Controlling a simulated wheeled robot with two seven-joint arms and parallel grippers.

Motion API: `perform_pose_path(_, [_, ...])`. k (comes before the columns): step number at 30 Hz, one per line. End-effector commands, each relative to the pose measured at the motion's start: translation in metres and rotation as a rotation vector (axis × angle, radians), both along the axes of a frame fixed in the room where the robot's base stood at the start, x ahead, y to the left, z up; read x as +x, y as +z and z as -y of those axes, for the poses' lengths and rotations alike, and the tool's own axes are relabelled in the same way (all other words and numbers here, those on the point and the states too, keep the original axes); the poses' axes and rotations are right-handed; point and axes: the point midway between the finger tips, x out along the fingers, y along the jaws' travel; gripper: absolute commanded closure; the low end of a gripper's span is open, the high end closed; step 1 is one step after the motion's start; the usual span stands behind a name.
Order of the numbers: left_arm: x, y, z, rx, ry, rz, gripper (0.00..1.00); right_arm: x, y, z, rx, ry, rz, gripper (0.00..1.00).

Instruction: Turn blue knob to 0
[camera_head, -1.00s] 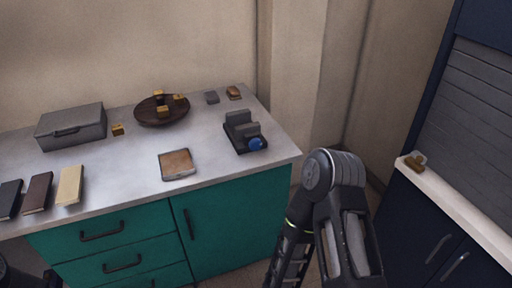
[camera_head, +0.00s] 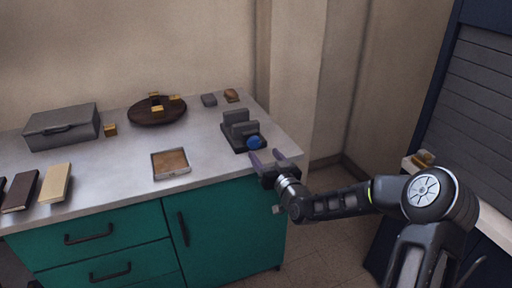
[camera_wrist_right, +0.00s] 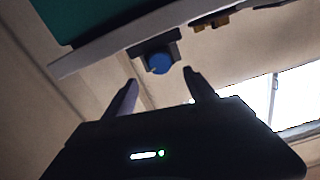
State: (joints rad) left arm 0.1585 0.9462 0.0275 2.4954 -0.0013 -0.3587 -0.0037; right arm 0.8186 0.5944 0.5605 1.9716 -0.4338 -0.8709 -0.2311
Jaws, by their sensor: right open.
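The blue knob (camera_head: 254,142) is on the front of a dark grey device (camera_head: 238,128) at the right end of the counter. My right gripper (camera_head: 267,156) is open and empty, at the counter's front edge just in front of the knob, apart from it. In the right wrist view the blue knob (camera_wrist_right: 159,63) lies ahead, between and beyond the two open fingertips (camera_wrist_right: 160,78). Any marking on the knob is too small to read. My left gripper does not show in the head view.
The grey countertop (camera_head: 110,175) carries a grey box (camera_head: 62,127), a dark round dish (camera_head: 157,112) with yellow blocks, a square tray (camera_head: 170,163) and several books at the left. Teal drawers (camera_head: 90,237) are below. A navy cabinet stands at the right.

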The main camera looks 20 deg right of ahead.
Motion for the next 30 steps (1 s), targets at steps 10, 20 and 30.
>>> perform_pose_path(10, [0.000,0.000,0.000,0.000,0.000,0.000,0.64,0.003,-0.002,-0.001,0.003,0.001,-0.005,0.35])
perform_pose_path(20, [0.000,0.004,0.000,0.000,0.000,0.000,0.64,0.043,-0.002,-0.001,0.006,0.001,-0.005,0.35])
perform_pose_path(30, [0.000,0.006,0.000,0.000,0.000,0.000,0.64,0.077,-0.003,-0.001,0.004,0.001,-0.008,0.35])
